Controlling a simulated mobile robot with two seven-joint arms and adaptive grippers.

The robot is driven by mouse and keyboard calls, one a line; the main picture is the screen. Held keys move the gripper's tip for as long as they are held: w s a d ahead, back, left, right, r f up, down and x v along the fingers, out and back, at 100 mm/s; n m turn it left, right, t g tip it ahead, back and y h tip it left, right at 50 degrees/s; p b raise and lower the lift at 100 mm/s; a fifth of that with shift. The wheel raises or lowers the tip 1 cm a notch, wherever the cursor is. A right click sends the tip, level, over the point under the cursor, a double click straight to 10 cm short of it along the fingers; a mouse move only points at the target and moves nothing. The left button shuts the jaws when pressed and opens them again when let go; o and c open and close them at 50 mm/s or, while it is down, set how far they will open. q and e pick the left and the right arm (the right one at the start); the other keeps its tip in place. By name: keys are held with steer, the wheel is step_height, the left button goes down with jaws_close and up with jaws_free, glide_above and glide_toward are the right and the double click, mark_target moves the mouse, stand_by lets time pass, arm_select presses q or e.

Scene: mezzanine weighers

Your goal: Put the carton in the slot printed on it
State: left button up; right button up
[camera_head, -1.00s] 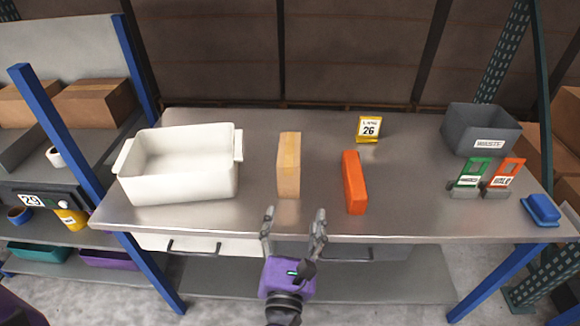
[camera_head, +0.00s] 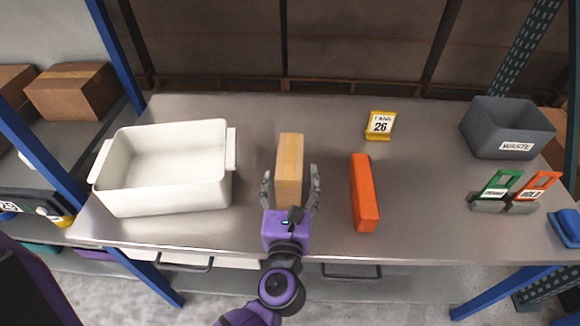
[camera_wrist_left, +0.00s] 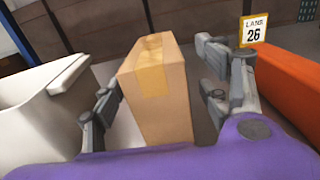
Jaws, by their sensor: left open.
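A tan carton (camera_head: 290,157) with a lighter tape strip stands on the steel table, between the white tub and the orange block. My left gripper (camera_head: 290,183) is open, with one finger on each side of the carton's near end. In the left wrist view the carton (camera_wrist_left: 158,95) stands between the two spread fingers (camera_wrist_left: 165,100), with a visible gap on both sides. No printed slot name is readable on the carton faces that show. My right gripper is not in view.
A white tub (camera_head: 122,204) stands left and an orange block (camera_head: 364,192) lies right. A yellow "LANE 26" sign (camera_head: 380,126) stands behind. A grey "WASTE" bin (camera_head: 508,128), green (camera_head: 497,188) and orange "HOLD" (camera_head: 533,190) holders, and a blue object (camera_head: 566,228) are at right.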

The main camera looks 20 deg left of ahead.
mark_target(290, 163)
arm_select(q)
steer(key=p+x, duration=0.1)
steer(key=x, duration=0.4)
steer(key=shift+w+a, duration=0.25)
steer(key=shift+c, duration=0.2)
steer(key=c, duration=1.4)
jaws_close()
